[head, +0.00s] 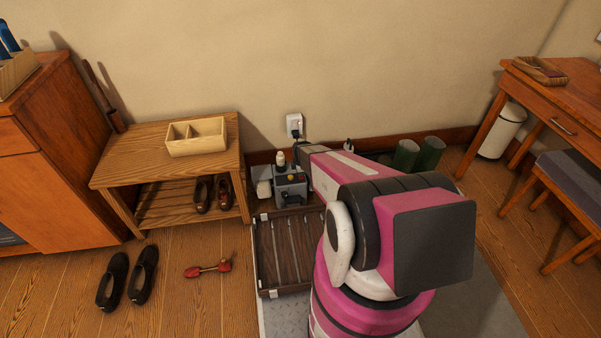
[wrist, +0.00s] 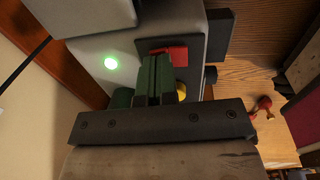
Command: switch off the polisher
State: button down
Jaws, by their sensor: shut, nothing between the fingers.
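The polisher (head: 291,186) is a grey box with black parts, low against the back wall, partly behind my arm in the head view. In the wrist view its grey housing (wrist: 190,30) fills the top, with a lit green lamp (wrist: 111,63), a red switch (wrist: 176,52) on a dark plate and a yellow knob (wrist: 181,92). My gripper (wrist: 157,60) is shut and empty. Its fingers overlap the red switch in the wrist view and hide part of it; I cannot tell whether they touch it. In the head view its fingertips cannot be made out.
A wall socket (head: 294,125) with a plug is above the polisher. A wooden bench (head: 120,172) with a divided box (head: 196,137) stands left. A dark slatted rack (head: 285,252) lies in front. Green boots (head: 431,153) stand right. Black shoes (head: 127,279) are on the floor.

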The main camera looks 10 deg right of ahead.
jog(key=shift+w+f, duration=0.4)
jog(key=shift+f, duration=0.4)
jog(key=shift+s, duration=0.75)
jog(key=shift+s+r, duration=0.1)
jog(key=shift+r, duration=0.1)
notch_tip(320, 180, up, 15)
jog(key=shift+s, duration=0.15)
